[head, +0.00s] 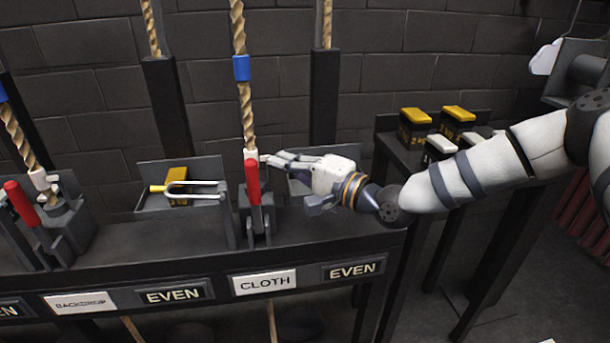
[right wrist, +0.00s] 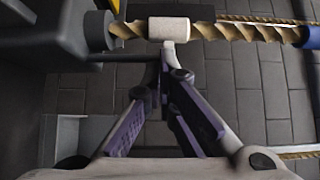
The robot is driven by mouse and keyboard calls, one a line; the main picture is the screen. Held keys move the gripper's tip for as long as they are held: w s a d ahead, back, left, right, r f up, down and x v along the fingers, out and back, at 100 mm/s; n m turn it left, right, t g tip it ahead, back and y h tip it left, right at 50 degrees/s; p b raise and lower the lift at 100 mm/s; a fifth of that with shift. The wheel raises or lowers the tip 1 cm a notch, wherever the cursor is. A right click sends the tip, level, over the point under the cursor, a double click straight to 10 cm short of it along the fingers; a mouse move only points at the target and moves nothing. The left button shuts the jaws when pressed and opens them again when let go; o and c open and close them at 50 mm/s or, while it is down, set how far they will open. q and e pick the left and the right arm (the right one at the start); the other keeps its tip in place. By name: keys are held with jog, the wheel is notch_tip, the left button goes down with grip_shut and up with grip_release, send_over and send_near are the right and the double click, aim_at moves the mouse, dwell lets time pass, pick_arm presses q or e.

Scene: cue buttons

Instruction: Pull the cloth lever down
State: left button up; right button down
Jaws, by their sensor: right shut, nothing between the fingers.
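The cloth lever (head: 252,182) has a red handle and stands upright on a dark bracket, behind the white CLOTH label (head: 264,282). A rope (head: 246,110) with a blue band and a white collar (head: 251,157) runs just behind the handle. My right gripper (head: 272,159) is shut and empty, reaching in from the right beside the top of the lever. In the right wrist view its closed fingertips (right wrist: 168,50) are at the white collar (right wrist: 168,29); I cannot tell whether they touch. The red handle is not visible there. My left gripper is not in view.
Another red-handled lever (head: 22,203) stands at the left, above the BACKDROP label (head: 80,301). A tray (head: 150,207) holds a yellow-topped weight and a metal fork. Several weights stand on a side table (head: 400,152) at the right. EVEN signs flank the CLOTH label.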

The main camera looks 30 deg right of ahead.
aim_at(255, 199)
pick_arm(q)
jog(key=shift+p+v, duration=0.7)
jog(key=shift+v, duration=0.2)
pick_arm(e)
jog(key=s+a, duration=0.2)
jog(key=a, duration=0.1)
jog(key=shift+s, duration=0.2)
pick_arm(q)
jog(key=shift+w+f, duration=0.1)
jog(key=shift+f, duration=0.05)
pick_arm(e)
jog(key=shift+s, duration=0.1)
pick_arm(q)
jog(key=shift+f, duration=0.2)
pick_arm(e)
jog(key=shift+s+a+t, duration=0.1)
jog(key=shift+s+t, duration=0.15)
jog(key=shift+t, duration=0.05)
